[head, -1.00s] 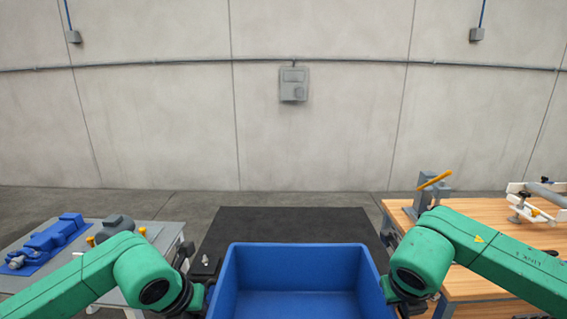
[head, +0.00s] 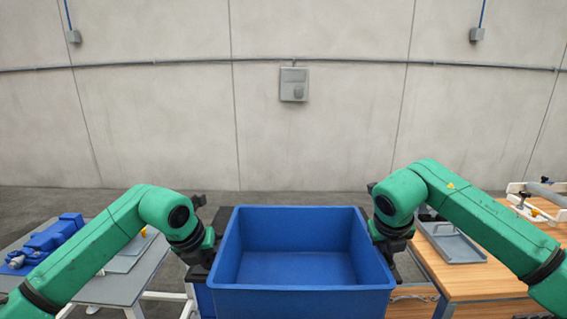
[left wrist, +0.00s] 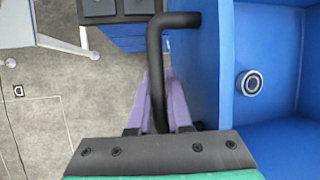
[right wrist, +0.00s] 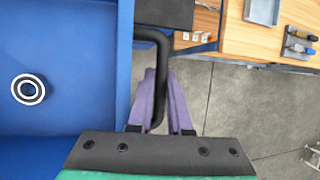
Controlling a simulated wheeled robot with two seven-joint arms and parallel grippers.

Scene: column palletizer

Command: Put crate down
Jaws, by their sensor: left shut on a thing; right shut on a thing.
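A blue open crate (head: 300,300) hangs between my two arms, level, its near wall facing me. My left gripper (left wrist: 160,85) is shut on a black bar handle (left wrist: 155,60) at the crate's left side. My right gripper (right wrist: 160,85) is shut on the matching black handle (right wrist: 160,60) at the right side. Both wrist views show purple fingers around the bars. A black-and-white ring (left wrist: 250,83) shows on the crate's inside floor; I cannot tell whether it is a part or a mark. What lies directly beneath the crate is hidden.
A grey table (head: 125,285) with blue parts stands at left. A wooden workbench (head: 480,280) with a grey tray (head: 455,245) stands at right, close to my right arm. A dark block with blue below it (left wrist: 118,8) shows beyond the left handle. Behind is a concrete wall.

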